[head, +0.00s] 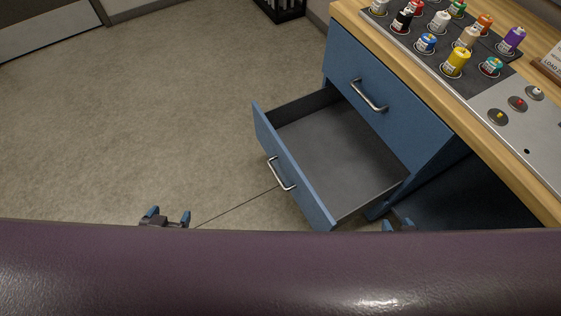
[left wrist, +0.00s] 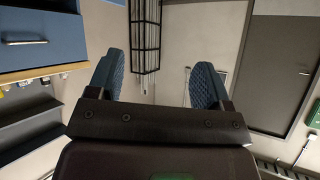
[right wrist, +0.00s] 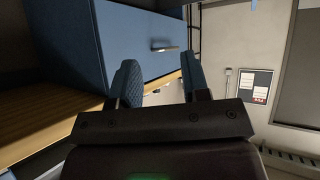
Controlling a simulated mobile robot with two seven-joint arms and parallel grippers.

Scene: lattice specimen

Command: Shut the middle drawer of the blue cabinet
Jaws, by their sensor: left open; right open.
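The blue cabinet (head: 345,55) stands under the wooden desk top in the head view. Below its shut top drawer, a drawer (head: 290,165) is pulled far out, with an empty grey inside and a silver handle (head: 283,174) on its front. My left gripper (head: 168,216) is open and empty, left of and apart from this drawer front. My right gripper (head: 398,225) shows only its fingertips near the drawer's near right corner; it is open, with nothing between its fingers in the right wrist view (right wrist: 158,82). Any lower drawer is hidden.
The desk top (head: 450,92) carries several paint bottles on a dark panel, with a grey plate beside it. A black rack (head: 280,10) stands at the back. The carpeted floor left of the drawer is clear. A dark purple padded surface (head: 280,265) blocks the bottom of the head view.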

